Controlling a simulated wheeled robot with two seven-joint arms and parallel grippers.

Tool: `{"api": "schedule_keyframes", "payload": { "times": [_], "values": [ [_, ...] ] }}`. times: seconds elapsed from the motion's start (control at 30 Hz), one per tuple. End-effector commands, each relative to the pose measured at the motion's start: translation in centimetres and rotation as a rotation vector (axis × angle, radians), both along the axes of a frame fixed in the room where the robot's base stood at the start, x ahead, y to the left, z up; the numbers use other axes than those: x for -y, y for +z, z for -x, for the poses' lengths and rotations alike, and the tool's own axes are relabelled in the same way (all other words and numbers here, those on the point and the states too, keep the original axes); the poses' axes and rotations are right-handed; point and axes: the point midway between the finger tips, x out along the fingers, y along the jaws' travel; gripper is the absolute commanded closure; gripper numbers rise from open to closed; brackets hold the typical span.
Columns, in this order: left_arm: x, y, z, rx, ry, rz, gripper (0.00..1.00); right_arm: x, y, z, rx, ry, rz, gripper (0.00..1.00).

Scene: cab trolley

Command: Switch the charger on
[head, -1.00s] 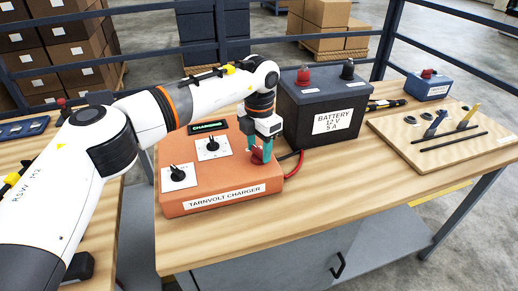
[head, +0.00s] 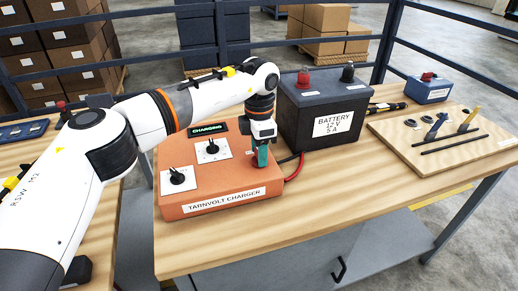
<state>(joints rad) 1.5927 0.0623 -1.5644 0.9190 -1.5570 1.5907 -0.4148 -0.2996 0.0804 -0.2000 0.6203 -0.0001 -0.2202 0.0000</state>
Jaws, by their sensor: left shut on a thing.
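The orange charger (head: 230,197), labelled "TARNVOLT CHARGER", sits on the wooden bench. Its small display (head: 207,130) shows green text that reads "CHARGING". Two black knobs on white plates, a left knob (head: 177,177) and a right knob (head: 211,148), are on its top. My left gripper (head: 260,160) points down at the right end of the charger's top, its teal fingers shut on the switch there. The fingers hide the switch, so its position does not show. My right gripper is out of view.
Black and red cables (head: 293,170) run beside the charger's right side. A wooden board (head: 440,145) with tools and a blue box (head: 428,90) with a red knob are at the right. The bench front right of the charger is clear. A dark railing runs behind.

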Motion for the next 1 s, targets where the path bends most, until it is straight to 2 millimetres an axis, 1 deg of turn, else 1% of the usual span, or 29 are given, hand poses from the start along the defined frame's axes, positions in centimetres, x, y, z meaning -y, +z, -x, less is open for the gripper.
{"api": "schedule_keyframes", "payload": {
  "times": [0.03,0.17,0.2,0.27,0.3,0.57,0.67,0.77,0.87,1.0],
  "values": [
    [0.0,0.3,-0.1,0.006,-0.002,0.003,0.75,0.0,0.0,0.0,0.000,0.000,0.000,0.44],
    [0.0,0.3,-0.1,0.006,-0.002,0.002,0.75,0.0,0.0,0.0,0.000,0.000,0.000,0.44],
    [0.0,0.3,-0.1,0.006,-0.002,0.002,0.47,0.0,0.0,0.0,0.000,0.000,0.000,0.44],
    [0.0,0.2,-0.1,0.006,-0.002,0.002,0.38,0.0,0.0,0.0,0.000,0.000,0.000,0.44],
    [0.0,0.2,-0.1,0.006,-0.001,0.001,0.31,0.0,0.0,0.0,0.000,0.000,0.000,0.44],
    [0.0,0.1,0.0,0.002,0.000,0.000,0.30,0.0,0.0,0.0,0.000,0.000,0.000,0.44],
    [0.0,0.5,-0.1,0.003,0.000,0.001,0.30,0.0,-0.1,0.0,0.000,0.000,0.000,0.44],
    [0.0,1.7,-0.1,0.005,0.000,0.000,0.30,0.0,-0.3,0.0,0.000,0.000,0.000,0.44],
    [0.1,3.6,-0.1,0.008,0.000,0.001,0.30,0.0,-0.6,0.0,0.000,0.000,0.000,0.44],
    [0.1,6.7,-0.1,0.008,0.000,0.002,0.30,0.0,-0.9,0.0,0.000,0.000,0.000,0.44]
  ]
}}
